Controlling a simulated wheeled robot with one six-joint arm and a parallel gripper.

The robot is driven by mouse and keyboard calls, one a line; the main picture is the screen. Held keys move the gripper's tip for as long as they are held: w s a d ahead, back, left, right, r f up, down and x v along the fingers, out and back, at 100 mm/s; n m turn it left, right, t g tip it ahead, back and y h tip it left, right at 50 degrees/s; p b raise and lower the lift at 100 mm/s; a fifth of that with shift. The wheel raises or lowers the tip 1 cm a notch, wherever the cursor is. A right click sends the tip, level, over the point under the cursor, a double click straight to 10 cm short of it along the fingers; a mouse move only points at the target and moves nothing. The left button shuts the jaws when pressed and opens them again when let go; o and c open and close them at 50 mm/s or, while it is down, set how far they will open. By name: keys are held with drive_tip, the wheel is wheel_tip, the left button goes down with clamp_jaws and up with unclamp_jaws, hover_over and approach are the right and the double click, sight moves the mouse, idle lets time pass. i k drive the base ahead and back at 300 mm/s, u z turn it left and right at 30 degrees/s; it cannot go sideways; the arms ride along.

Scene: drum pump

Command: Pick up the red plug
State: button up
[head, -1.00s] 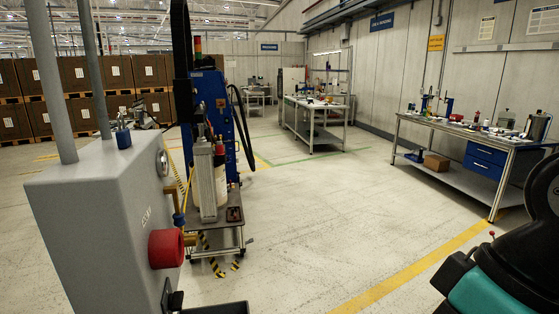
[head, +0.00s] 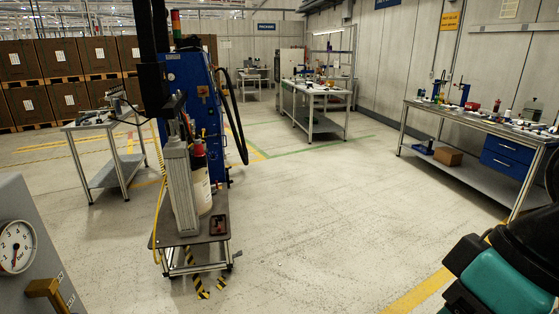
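I cannot make out a clear red plug. A small red item (head: 497,105) stands on the right workbench (head: 460,118), too small to identify. Another red part (head: 198,147) tops a pale container (head: 201,185) on the wheeled cart (head: 190,239). My gripper is not in view; only black and teal parts of my arm show at the lower right, well apart from the bench and cart.
A grey cabinet with a pressure gauge (head: 16,246) and a brass handle (head: 48,294) stands close at the lower left. A small table (head: 100,124) is behind it. Another workbench (head: 318,92) stands further back. The middle floor (head: 320,210) is clear.

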sight(199, 152)
drive_tip(key=i, duration=4.05)
drive_tip(key=u, duration=2.15)
drive_tip(key=i, duration=1)
drive_tip(key=z, duration=0.05)
